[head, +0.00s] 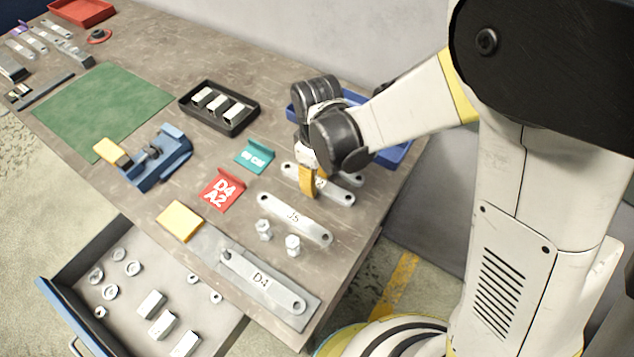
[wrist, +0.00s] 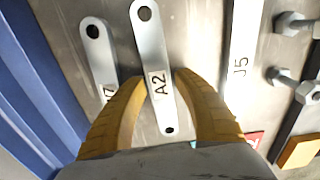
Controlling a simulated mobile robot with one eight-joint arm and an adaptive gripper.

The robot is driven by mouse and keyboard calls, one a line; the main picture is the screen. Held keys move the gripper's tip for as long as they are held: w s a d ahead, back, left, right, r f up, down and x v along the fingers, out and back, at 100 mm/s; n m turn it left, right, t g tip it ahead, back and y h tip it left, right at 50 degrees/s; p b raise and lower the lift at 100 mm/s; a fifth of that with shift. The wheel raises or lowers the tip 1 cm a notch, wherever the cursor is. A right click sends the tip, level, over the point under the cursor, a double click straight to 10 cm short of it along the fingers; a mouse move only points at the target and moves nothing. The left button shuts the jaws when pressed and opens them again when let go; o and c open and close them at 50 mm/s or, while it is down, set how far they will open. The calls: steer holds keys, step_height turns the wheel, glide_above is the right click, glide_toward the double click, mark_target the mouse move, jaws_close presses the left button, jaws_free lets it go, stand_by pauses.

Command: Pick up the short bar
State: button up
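A pale metal bar marked A2 (wrist: 153,55), with a hole near each end, lies between the two yellow fingers of my gripper (wrist: 161,76). The fingertips sit close against its long edges, near its label. In the head view my gripper (head: 311,186) is low over this bar (head: 336,194) at the table's right side, and the bar looks level with the tabletop. Another bar (wrist: 97,48) lies left of it in the wrist view, its lower part and label partly hidden by a finger. A longer bar marked J5 (head: 295,219) lies nearer the front.
A blue bin (head: 394,154) stands close behind my gripper. Two bolts (head: 264,229) stand near the J5 bar. A D4 bar (head: 262,281) lies on a grey plate. Red (head: 222,189) and teal (head: 255,156) signs, a black tray (head: 220,108) and a blue vise (head: 155,157) lie leftward.

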jaws_close()
